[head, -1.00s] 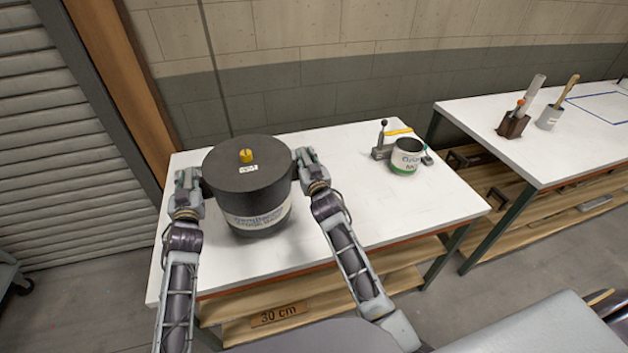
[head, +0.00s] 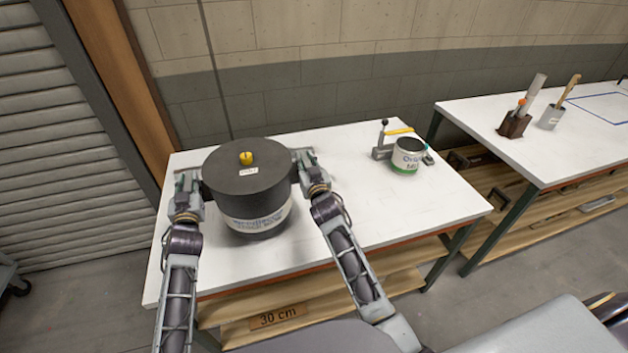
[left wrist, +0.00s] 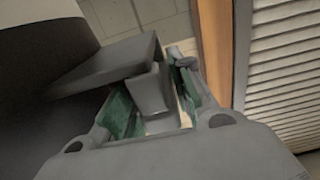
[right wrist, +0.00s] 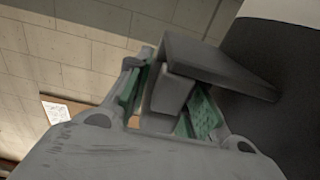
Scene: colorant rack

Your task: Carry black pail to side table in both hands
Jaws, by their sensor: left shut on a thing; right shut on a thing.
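The black pail (head: 248,185) has a dark lid with a yellow knob and a pale printed label on its front. It is upright at the left part of a white table (head: 330,220); I cannot tell whether it touches the top. My left gripper (head: 187,188) is shut on the pail's left handle; the left wrist view shows the grey handle (left wrist: 148,88) between green pads. My right gripper (head: 308,165) is shut on the right handle, which shows between green pads in the right wrist view (right wrist: 172,92). The pail's far side is hidden.
A white and green can (head: 407,155) stands at the table's right, with a grey holder and yellow-handled tool beside it. A second white table (head: 560,150), with a blue outline, stands at right, holding a brown tool block (head: 514,125) and grey cup (head: 550,118). A wall is behind.

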